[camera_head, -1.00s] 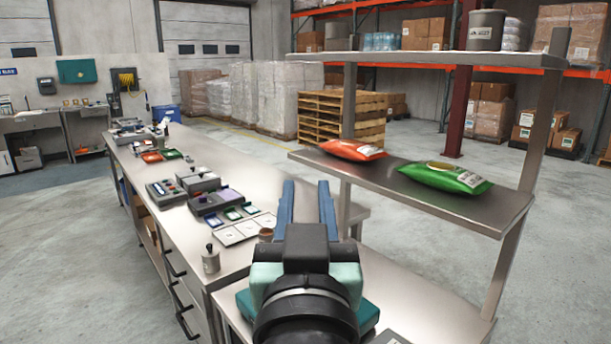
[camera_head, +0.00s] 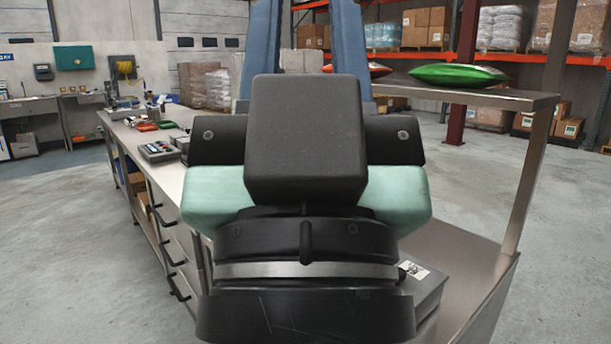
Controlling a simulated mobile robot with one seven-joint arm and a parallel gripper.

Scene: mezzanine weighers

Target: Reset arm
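My gripper (camera_head: 306,25) fills the centre of the head view, raised close to the camera. Its two blue fingers stand apart and point up, with their tips cut off by the top edge. The space between them looks empty, so it is open. Its black and pale green body hides much of the bench behind it.
A long steel bench (camera_head: 170,190) with small devices runs away to the left. At right, a steel shelf (camera_head: 500,97) carries a green bag (camera_head: 457,75) and a red bag (camera_head: 372,68), partly hidden. A grey box (camera_head: 425,285) sits below. Open floor lies on both sides.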

